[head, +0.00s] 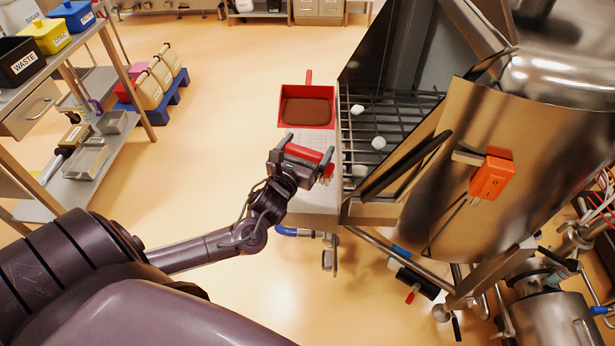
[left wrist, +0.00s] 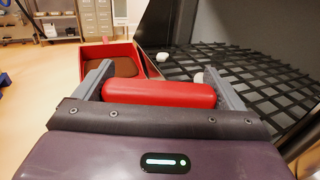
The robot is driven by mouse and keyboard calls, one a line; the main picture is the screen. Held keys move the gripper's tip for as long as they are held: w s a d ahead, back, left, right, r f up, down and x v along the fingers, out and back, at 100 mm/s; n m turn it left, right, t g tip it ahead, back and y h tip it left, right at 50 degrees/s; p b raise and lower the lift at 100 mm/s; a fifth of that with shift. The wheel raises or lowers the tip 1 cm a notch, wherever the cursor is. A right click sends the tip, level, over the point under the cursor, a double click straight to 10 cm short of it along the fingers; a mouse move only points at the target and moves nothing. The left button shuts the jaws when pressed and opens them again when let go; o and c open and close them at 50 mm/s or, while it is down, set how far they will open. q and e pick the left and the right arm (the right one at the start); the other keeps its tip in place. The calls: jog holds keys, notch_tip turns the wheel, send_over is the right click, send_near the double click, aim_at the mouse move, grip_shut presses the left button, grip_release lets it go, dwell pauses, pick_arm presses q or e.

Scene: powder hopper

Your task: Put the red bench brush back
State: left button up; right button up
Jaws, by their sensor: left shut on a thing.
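The red bench brush (head: 304,153) is between the fingers of my left gripper (head: 306,156), which is shut on it, over the near part of the side shelf beside the hopper. In the left wrist view its red handle (left wrist: 160,94) lies crosswise between the two fingers of the left gripper (left wrist: 158,88). Some of the brush's lower side shows at the right of the gripper in the head view; I cannot tell whether it touches the shelf. My right gripper is not in view.
A red dustpan (head: 306,124) with brown powder stands on the side shelf (head: 313,203) beyond the gripper. To the right is the hopper's grid (head: 388,125) with several white lumps (head: 378,142). Open floor lies between.

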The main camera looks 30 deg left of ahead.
pick_arm(q)
notch_tip(320, 180, down, 10)
jog(key=shift+d+b, duration=0.1)
jog(key=shift+b, duration=0.25)
jog(key=shift+f, duration=0.1)
jog(key=o, duration=0.8)
jog(key=s, duration=0.4)
jog(key=s+d, duration=0.1)
jog(key=s, duration=0.7)
jog(key=shift+d, duration=0.4)
